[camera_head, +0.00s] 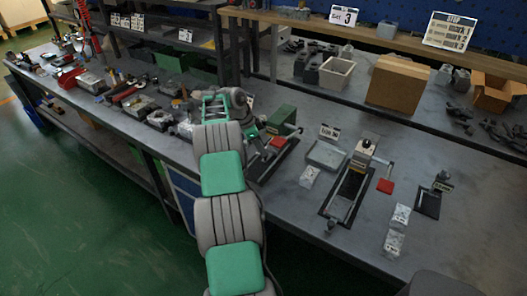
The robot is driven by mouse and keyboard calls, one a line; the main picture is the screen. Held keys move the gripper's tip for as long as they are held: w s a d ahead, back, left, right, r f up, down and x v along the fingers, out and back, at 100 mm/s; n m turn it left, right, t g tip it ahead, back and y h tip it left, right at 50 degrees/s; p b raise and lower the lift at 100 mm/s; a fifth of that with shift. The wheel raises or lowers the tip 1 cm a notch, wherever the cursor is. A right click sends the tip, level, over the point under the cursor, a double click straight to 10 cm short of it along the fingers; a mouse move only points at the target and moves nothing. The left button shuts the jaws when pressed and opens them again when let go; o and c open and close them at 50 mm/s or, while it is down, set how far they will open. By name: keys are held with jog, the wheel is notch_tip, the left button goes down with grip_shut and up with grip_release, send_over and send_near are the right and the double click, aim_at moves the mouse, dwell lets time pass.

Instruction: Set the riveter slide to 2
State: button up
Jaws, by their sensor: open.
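I cannot tell for sure which device is the riveter, as its label is too small to read. One press-like device with a green body (282,119) and a red handle pad (278,142) stands mid-bench. To its right is a grey device (362,152) on a dark base with long rails, with a red pad (385,186) on its lever. A smaller dark device (430,199) sits farther right. No slide setting is legible. My gripper (259,135) is open at the end of my arm, just left of the green-bodied device, partly hidden by my arm. I cannot tell whether it touches anything.
A shallow grey tray (326,155) lies between the two larger devices. Pale blocks (395,243) lie near the front edge. A cardboard box (397,83) and a white bin (337,73) stand behind. Tools and parts crowd the left bench.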

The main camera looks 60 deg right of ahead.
jog(key=v, duration=0.4)
jog(key=shift+w+a+r+p, duration=0.1)
jog(key=shift+r+p, duration=0.25)
